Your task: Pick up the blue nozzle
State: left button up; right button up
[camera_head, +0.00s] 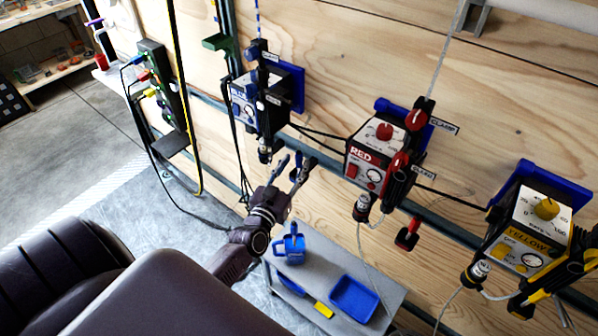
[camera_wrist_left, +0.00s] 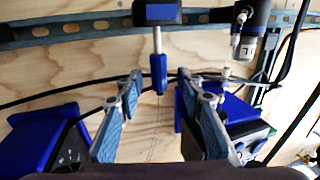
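My left gripper (camera_head: 291,164) is open in front of the plywood wall, just right of and below the blue-fronted control box (camera_head: 243,101). In the left wrist view, its two blue-padded fingers (camera_wrist_left: 158,78) stand apart. A slim blue piece on a silver shaft (camera_wrist_left: 157,42), with a dark blue block at the shaft's other end, appears between the fingertips; it looks like the blue nozzle. I see a gap on both sides of it. I cannot tell if it lies at the fingertips' depth or beyond. In the head view the gripper mostly hides this spot. My right gripper is not in view.
The red control box (camera_head: 368,160) and yellow control box (camera_head: 530,225) are on the wall to the right, with hanging cables. A grey cart (camera_head: 325,262) below holds a blue jug (camera_head: 290,248) and a blue tray (camera_head: 354,298). A metal rail (camera_head: 440,228) runs along the wall.

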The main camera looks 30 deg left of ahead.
aim_at(298, 161)
pick_arm(q)
jog(key=w, duration=0.3)
jog(key=shift+w+a, duration=0.15)
jog(key=shift+a, duration=0.15)
grip_shut()
